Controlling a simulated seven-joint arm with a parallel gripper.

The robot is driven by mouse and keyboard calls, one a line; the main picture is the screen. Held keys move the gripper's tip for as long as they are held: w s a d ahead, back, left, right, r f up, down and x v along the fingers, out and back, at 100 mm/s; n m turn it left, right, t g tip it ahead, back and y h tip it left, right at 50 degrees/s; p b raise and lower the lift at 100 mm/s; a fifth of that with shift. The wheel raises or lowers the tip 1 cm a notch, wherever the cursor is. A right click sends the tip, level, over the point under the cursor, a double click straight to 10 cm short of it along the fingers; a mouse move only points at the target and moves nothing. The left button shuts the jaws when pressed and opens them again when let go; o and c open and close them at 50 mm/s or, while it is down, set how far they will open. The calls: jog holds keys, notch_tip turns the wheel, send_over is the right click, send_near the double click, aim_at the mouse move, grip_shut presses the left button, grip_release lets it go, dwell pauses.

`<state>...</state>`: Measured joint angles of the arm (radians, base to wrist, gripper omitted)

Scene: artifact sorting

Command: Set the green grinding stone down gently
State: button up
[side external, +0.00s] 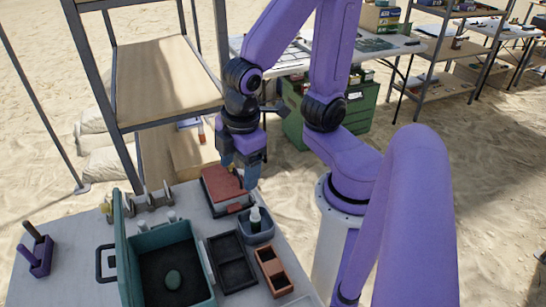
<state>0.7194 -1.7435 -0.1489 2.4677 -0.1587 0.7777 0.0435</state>
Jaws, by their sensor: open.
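The green grinding stone (173,280), a small rounded oval, lies on the dark lining inside the open teal case (205,268) at the front of the table. My gripper (241,177) is open and points down near the dark red box (217,184), behind and right of the case. It is well apart from the stone. Nothing shows between its fingers. I cannot tell whether a fingertip touches the red box.
On the table (75,235) are a black divided tray (232,262), a blue-grey bin (257,229) with a bottle, a brown tray (272,270) and a purple holder (40,258). A metal shelf (165,85) stands behind. The table's left part is mostly clear.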

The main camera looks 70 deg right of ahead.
jog(key=s+d+r+g, duration=0.1)
jog(key=s+d+r, duration=0.1)
jog(key=s, duration=0.4)
jog(key=shift+s+d+y, duration=0.25)
jog(key=shift+y, duration=0.05)
dwell(0.8)
